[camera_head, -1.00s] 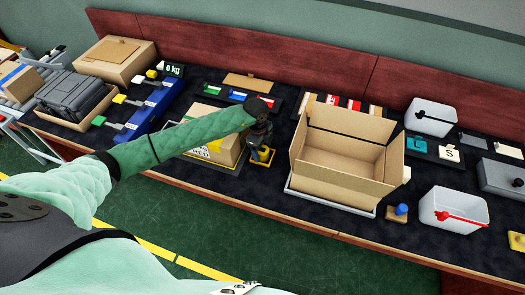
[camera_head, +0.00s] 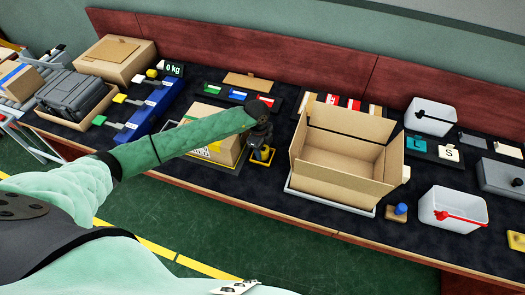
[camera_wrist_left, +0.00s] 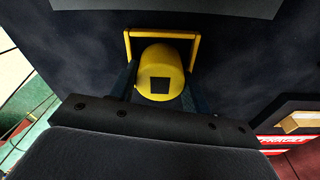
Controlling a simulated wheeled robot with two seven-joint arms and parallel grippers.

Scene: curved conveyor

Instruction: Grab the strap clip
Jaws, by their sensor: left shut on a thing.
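The strap clip, a yellow rounded piece with a dark square on its end (camera_wrist_left: 159,70) and a thin yellow bar frame, shows in the left wrist view. In the head view it shows as a small yellow patch (camera_head: 263,159) on the dark tabletop, partly hidden by my gripper. My left gripper (camera_head: 262,146) points down over it, its fingers on either side of the yellow piece, shut on it. Whether the clip touches the tabletop I cannot tell. My right gripper is not in view.
A large open cardboard box (camera_head: 342,165) stands just right of my left gripper. A strapped carton (camera_head: 213,138) is close on the left, under my forearm. White bins (camera_head: 453,209) and small parts fill the right side. The table's front edge (camera_head: 270,207) is near.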

